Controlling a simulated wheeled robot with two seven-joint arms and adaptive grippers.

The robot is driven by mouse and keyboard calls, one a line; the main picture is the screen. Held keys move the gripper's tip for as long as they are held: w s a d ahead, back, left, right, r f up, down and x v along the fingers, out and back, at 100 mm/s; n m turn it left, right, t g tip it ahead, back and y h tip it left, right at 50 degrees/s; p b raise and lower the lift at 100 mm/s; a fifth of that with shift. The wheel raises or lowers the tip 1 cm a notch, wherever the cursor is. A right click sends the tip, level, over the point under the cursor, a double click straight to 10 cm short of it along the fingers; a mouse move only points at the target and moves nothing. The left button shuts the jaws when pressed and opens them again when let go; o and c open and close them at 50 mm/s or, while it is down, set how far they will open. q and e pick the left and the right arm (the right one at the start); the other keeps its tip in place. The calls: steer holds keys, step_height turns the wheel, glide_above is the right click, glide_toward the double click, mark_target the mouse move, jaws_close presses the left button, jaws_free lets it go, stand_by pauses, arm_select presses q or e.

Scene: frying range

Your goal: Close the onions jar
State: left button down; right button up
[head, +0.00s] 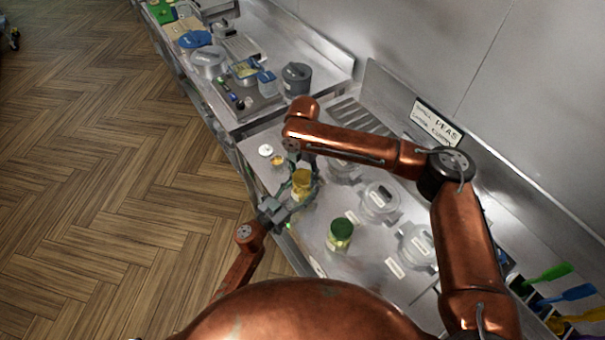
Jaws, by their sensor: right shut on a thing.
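A small jar with yellowish contents (302,194) stands near the front edge of the steel counter; I take it for the onions jar, but no label is readable. A yellow lid (301,176) shows at its top; I cannot tell whether it is seated or just above the rim. My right gripper (308,164) reaches down from above and is shut on the yellow lid. My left gripper (291,207) is low at the jar's near side, with its dark fingers close around the body. Whether they grip it is unclear.
A green-lidded jar (340,234) stands to the right. Lidded metal containers (379,202) line the counter behind it. A small white round item (265,150) lies to the left. A grey pot (296,78) and a tray (259,106) are farther back.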

steer(key=m, duration=1.7)
steer(key=shift+s+a, duration=0.1)
steer(key=m, duration=0.7)
arm_select(q)
steer(key=shift+r, duration=0.1)
arm_select(e)
steer(key=o, duration=1.3)
steer(key=shift+r, duration=2.25)
